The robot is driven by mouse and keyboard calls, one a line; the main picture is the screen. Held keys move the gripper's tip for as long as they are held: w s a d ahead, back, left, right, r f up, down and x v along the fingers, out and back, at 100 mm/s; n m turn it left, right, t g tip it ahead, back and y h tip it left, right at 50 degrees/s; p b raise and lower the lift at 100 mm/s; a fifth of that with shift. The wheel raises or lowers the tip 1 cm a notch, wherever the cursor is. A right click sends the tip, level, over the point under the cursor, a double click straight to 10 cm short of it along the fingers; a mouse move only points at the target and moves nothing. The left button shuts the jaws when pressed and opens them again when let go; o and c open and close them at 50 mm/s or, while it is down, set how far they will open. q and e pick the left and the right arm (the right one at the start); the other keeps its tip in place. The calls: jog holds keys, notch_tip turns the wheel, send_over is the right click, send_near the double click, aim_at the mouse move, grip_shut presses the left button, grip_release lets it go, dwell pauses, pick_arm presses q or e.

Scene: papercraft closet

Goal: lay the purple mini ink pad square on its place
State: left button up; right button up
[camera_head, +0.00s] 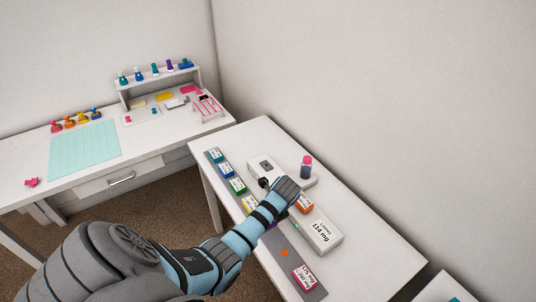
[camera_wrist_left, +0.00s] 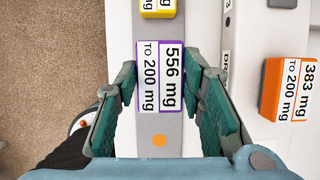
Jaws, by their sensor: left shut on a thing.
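The purple mini ink pad (camera_wrist_left: 161,77) has a white label reading "556 mg TO 200 mg" and purple edges. In the left wrist view it lies between the green fingers of my left gripper (camera_wrist_left: 165,90), which is shut on it. It is lined up with the grey strip (camera_wrist_left: 148,32), between a yellow pad (camera_wrist_left: 160,6) and an orange dot (camera_wrist_left: 159,140). I cannot tell whether it rests on the strip or is just above it. In the head view my left arm hides most of it. My right gripper is not in view.
The strip also holds blue and green pads (camera_head: 237,186) and a pink pad (camera_head: 304,277). An orange pad (camera_head: 305,203) is on the white box (camera_head: 318,233) to the right. A pink-capped bottle (camera_head: 306,166) stands behind. A side desk (camera_head: 150,145) holds a teal mat (camera_head: 84,148).

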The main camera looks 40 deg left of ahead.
pick_arm(q)
jog(key=f, duration=0.1)
jog(key=f+b, duration=0.1)
jog(key=f, duration=0.2)
jog(key=shift+s+a+f, duration=0.1)
jog(key=shift+s+f, duration=0.05)
jog(key=shift+s, duration=0.15)
jog(key=shift+w, duration=0.25)
jog(key=o, duration=0.7)
jog(key=shift+f, duration=0.15)
jog(key=o, duration=0.4)
jog(key=shift+s, duration=0.1)
jog(key=shift+o, duration=0.2)
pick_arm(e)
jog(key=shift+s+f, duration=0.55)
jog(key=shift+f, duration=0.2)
pick_arm(q)
jog(key=p+v, duration=0.3)
jog(key=v, duration=0.9)
jog(key=shift+p, duration=0.3)
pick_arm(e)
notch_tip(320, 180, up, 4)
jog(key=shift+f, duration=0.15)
